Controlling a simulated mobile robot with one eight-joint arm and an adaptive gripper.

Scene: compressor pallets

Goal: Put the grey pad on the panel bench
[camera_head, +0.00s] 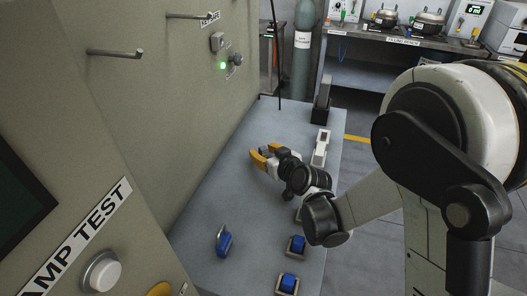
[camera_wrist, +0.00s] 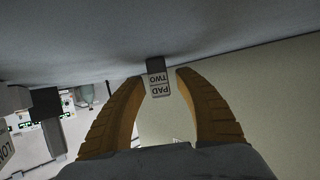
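My gripper (camera_head: 264,158), with orange-yellow fingers, is low over the grey bench (camera_head: 200,200) beside the beige panel. In the wrist view my gripper (camera_wrist: 160,74) has its fingers apart. A small grey block or tag (camera_wrist: 157,68), marked "PAD TWO" upside down, shows between the fingertips with a gap on each side. I cannot tell how far beyond the fingertips it is, or whether it is the grey pad itself. No pad is clear by the fingers in the head view.
The beige panel (camera_head: 170,90) with handles and a green light rises along the bench's left. Blue pieces (camera_head: 224,240) (camera_head: 297,245) (camera_head: 288,281) stand at the near end. A grey upright piece in a black base (camera_head: 322,100) and a white block (camera_head: 320,148) are along the right edge.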

